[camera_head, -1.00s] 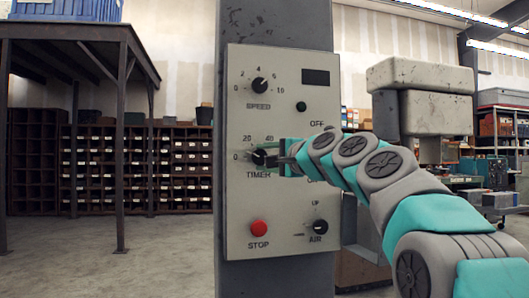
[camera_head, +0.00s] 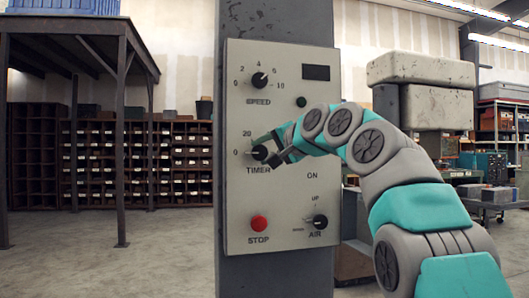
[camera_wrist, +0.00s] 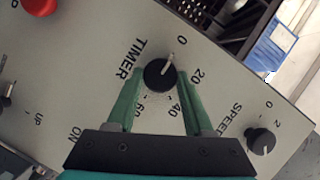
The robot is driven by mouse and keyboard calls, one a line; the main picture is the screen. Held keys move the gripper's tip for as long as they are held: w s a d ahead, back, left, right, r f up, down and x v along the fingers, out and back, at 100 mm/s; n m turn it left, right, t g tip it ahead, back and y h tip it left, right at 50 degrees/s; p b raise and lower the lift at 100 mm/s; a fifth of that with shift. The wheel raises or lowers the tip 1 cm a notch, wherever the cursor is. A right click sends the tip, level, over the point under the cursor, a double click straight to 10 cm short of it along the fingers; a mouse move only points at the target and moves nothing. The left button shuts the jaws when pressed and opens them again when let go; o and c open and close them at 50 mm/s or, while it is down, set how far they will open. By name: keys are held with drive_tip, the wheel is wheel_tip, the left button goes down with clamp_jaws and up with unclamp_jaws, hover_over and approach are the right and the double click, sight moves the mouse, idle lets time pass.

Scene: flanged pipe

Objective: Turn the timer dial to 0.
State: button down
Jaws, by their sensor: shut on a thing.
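The timer dial (camera_head: 259,153) is a round black knob on the grey control panel, left of centre. In the wrist view the dial (camera_wrist: 158,77) has a white pointer line that points up and slightly right, at or very near the 0 mark. My gripper (camera_wrist: 160,78) has its two green fingers on either side of the knob, shut on it. In the head view my gripper (camera_head: 271,154) reaches the dial from the right and hides the scale marks above 20.
The speed dial (camera_head: 259,80) sits above the timer, and the red stop button (camera_head: 258,223) and black air switch (camera_head: 320,221) sit below. The panel (camera_head: 240,195) is mounted on a grey column (camera_head: 276,22). Shelves (camera_head: 165,165) stand far behind.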

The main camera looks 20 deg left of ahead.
drive_tip(key=shift+a+f, duration=0.15)
drive_tip(key=shift+f, duration=0.1)
drive_tip(key=c, duration=0.6)
unclamp_jaws()
drive_tip(key=o, duration=0.3)
drive_tip(key=shift+r, duration=0.15)
drive_tip(key=shift+s, duration=0.1)
drive_tip(key=b+v, duration=0.1)
drive_tip(key=v, duration=0.6)
drive_tip(key=shift+s+d+b, duration=0.25)
drive_tip(key=shift+d+b, duration=0.05)
drive_tip(key=shift+d, duration=0.05)
